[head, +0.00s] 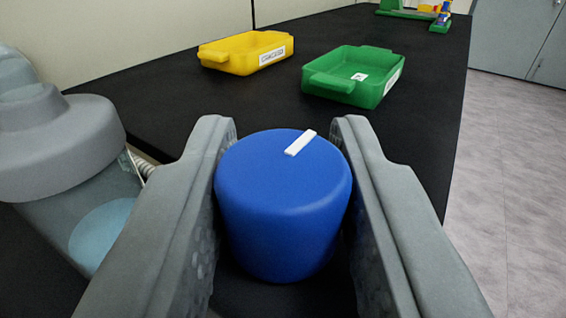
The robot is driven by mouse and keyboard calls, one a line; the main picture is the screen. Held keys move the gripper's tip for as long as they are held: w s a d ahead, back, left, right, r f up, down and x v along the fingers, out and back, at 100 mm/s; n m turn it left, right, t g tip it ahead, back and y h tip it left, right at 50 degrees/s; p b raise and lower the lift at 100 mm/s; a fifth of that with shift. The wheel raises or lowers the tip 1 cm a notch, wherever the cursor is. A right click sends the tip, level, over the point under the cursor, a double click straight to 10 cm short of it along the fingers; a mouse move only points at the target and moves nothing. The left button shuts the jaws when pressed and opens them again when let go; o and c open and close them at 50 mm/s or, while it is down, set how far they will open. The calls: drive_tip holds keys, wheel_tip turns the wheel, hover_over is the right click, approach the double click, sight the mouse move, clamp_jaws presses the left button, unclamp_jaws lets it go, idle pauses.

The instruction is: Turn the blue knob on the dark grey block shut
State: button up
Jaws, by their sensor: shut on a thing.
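The blue knob (283,215) is large and round, in the middle of the head view. A white mark on its top lies toward the far right side of the rim, slanting up to the right. My gripper (284,205) has one finger on each side of the knob and is shut on it. The dark grey block under the knob cannot be made out; the knob and my fingers hide that area.
A yellow tray (228,63) and a green tray (330,95) stand on the black bench top (150,115) behind the knob. The bench's right edge drops to a grey floor (520,170).

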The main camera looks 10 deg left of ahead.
drive_tip(key=shift+n+g+y, duration=0.9)
drive_tip(key=shift+n+y, duration=0.7)
drive_tip(key=shift+y, duration=0.7)
drive_tip(key=shift+n+g+y, duration=0.7)
drive_tip(key=shift+n+y, duration=0.1)
drive_tip(key=shift+y, duration=0.2)
drive_tip(key=n+g+y, duration=0.4)
drive_tip(key=g, duration=0.1)
drive_tip(key=n+g+y, duration=0.1)
drive_tip(key=n+g, duration=0.1)
drive_tip(key=g, duration=0.1)
drive_tip(key=n+g+y, duration=0.1)
drive_tip(key=n+g, duration=0.1)
drive_tip(key=g, duration=0.1)
drive_tip(key=shift+n+y, duration=0.3)
drive_tip(key=shift+y, duration=0.1)
drive_tip(key=n+g, duration=0.2)
drive_tip(key=g, duration=0.1)
drive_tip(key=n+g, duration=0.2)
drive_tip(key=g, duration=0.2)
drive_tip(key=shift+r+n+g, duration=0.1)
drive_tip(key=shift+n+g, duration=0.3)
drive_tip(key=o, duration=0.9)
drive_tip(key=shift+o, duration=0.2)
drive_tip(key=v, duration=1.7)
drive_tip(key=shift+d+r, duration=0.2)
drive_tip(key=shift+d, duration=0.05)
